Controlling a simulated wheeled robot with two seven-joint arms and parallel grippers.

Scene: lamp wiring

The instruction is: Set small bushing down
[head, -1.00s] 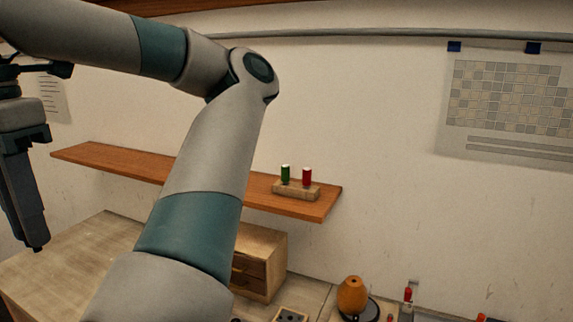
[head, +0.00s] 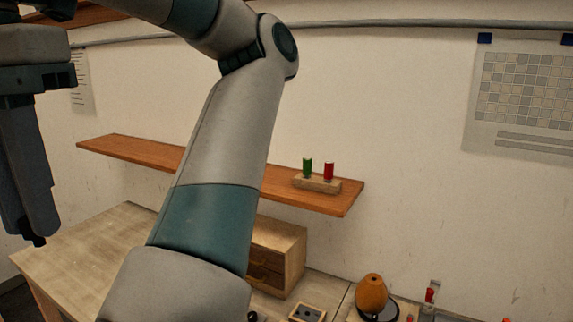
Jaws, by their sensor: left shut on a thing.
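My left gripper (head: 38,240) hangs at the left edge of the head view with its fingers pointing down, in front of the wall and beside the left end of the wooden table (head: 75,250). Its fingers are together, shut on the small bushing. The bushing is too small and dark to make out at the tips. My left arm crosses the middle of the view and hides part of the table and shelf. My right gripper is not in view.
A wall shelf (head: 125,150) carries a wooden block (head: 317,184) with a green and a red cylinder. The table's left part looks clear.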

